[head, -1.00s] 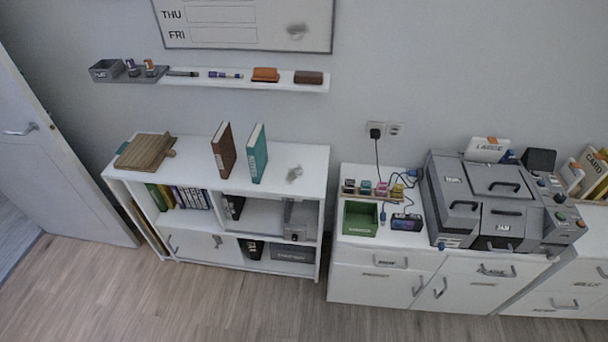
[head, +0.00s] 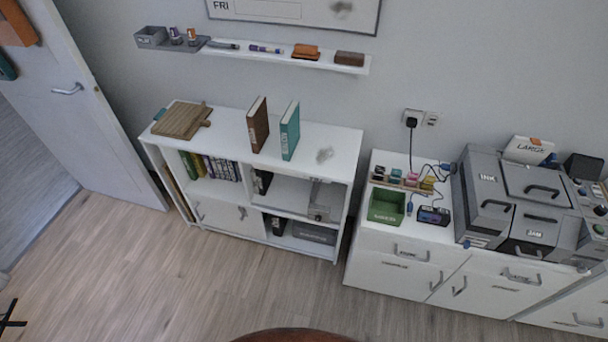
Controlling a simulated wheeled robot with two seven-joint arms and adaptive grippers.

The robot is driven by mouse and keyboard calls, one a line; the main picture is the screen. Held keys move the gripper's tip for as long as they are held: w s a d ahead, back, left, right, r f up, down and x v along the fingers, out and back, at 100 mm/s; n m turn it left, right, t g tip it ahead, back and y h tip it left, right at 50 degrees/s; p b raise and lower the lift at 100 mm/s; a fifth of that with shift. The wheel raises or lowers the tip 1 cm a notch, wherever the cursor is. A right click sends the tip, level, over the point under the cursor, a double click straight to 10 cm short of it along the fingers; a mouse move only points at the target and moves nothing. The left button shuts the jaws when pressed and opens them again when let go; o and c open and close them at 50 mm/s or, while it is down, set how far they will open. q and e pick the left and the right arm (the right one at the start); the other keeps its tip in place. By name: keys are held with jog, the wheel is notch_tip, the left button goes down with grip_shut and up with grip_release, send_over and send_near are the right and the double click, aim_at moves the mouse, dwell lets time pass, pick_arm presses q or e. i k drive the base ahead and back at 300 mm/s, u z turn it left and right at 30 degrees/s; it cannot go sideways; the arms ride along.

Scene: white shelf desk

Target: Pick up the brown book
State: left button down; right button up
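The brown book (head: 258,125) stands upright on top of the white shelf desk (head: 222,125), near its middle. A teal book (head: 290,131) stands upright just to its right, with a gap between them. Neither of my grippers is in the head view, and nothing touches the brown book.
A wooden board (head: 182,121) lies on the desk's left end. A wall ledge (head: 340,66) with pens and erasers hangs above. A white cabinet (head: 385,268) with a green bin (head: 386,206) and a grey machine (head: 500,205) stands right. The wood floor (head: 170,285) in front is clear.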

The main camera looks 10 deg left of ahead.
aim_at(256, 118)
jog(key=z, duration=0.05)
jog(key=k, duration=1.1)
jog(key=u, duration=0.75)
jog(key=i, duration=0.25)
jog(key=u, duration=0.95)
jog(key=i, duration=1)
jog(key=u, duration=0.65)
jog(key=i, duration=1.5)
jog(key=z, duration=0.8)
jog(key=i, duration=0.85)
jog(key=z, duration=0.85)
